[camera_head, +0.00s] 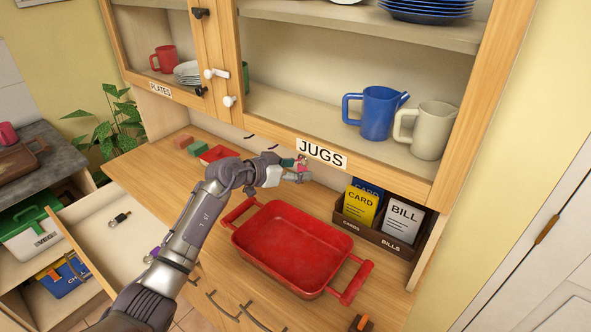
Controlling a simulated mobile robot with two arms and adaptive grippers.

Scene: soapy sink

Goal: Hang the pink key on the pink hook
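My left gripper (300,172) is raised below the cabinet's front edge, just under the left part of the JUGS label. A small pink piece (303,161) shows at its fingertips. It is too small to tell whether this is the pink key, the pink hook or both. The fingers are small and partly hidden, so I cannot tell if they are shut on it. Dark hooks (249,136) show along the cabinet's underside to the left of the gripper. My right gripper is not in view.
A red tray (290,247) stands on the counter below the gripper. A card and bill holder (378,236) is at the right. An open drawer (92,235) at the left holds a dark key-like item (119,219). Blue (376,113) and cream jugs (430,130) stand above.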

